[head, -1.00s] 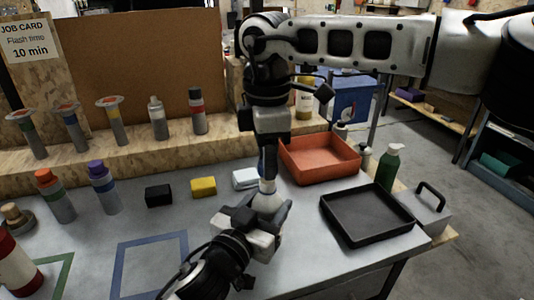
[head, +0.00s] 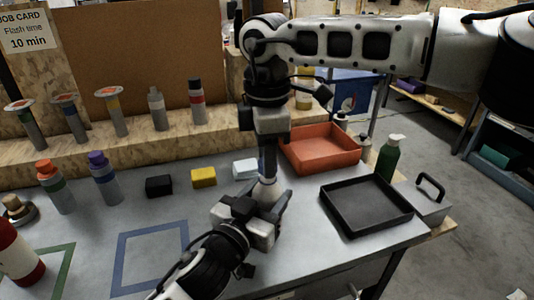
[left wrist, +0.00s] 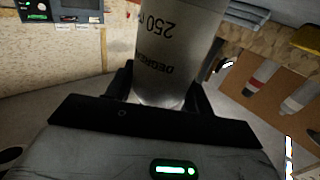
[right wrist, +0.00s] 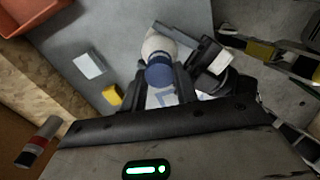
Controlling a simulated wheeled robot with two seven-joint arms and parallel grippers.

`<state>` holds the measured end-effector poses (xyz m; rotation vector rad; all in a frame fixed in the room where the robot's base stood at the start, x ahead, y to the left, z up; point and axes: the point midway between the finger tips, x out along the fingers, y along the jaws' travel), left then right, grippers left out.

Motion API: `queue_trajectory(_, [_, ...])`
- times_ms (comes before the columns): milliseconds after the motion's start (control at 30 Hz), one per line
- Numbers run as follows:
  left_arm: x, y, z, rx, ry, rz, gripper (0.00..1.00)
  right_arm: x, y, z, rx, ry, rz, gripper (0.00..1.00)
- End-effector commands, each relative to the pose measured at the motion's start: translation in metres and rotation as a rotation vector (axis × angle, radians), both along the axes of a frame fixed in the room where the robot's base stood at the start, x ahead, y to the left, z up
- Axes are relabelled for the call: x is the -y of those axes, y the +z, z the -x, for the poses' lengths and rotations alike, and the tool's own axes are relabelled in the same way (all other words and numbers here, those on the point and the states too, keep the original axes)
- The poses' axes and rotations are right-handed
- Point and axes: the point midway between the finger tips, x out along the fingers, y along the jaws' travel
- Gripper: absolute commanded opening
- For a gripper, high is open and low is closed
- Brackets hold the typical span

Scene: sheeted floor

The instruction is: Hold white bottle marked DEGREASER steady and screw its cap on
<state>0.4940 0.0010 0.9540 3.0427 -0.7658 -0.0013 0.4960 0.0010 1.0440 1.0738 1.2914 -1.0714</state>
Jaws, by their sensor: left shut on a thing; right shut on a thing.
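The white bottle marked DEGREASER (left wrist: 180,45) stands between the fingers of my left gripper (head: 266,206), which is shut on it; its lettering is upside down in the left wrist view. In the head view the bottle's pale shoulder (head: 267,190) shows above the left fingers. My right gripper (head: 268,165) points down from above, directly over the bottle. It is shut on the dark blue cap (right wrist: 159,74), which sits in line with the bottle's top in the right wrist view. I cannot tell how far the cap is seated.
An orange tray (head: 322,166), a black tray (head: 343,230) and a green pump bottle (head: 388,158) are to the right. Black (head: 159,186), yellow (head: 203,177) and white (head: 245,168) blocks lie behind and left of the grippers. A blue outlined square (head: 119,267) is clear.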

Motion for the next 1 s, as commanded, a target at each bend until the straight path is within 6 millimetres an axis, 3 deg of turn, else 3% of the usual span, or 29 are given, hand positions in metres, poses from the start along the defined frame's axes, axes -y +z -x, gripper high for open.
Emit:
queue_trajectory(667, [0.000, -0.001, 0.000, -0.002, 0.000, -0.001, 0.12, 0.000, -0.012, 0.000, 0.000, 0.000, 0.001, 0.09])
queue_trajectory(700, [0.000, -0.001, 0.000, -0.002, 0.000, -0.001, 0.00, 0.000, -0.012, 0.000, 0.000, 0.000, 0.001, 0.09])
queue_trajectory(767, [0.000, -0.001, 0.000, -0.002, 0.000, -0.001, 0.00, 0.000, -0.012, 0.000, 0.001, -0.016, 0.001, 0.09])
queue_trajectory(1000, [0.000, -0.001, 0.000, -0.002, 0.001, -0.001, 0.00, 0.000, -0.012, -0.001, 0.000, -0.381, 0.002, 0.09])
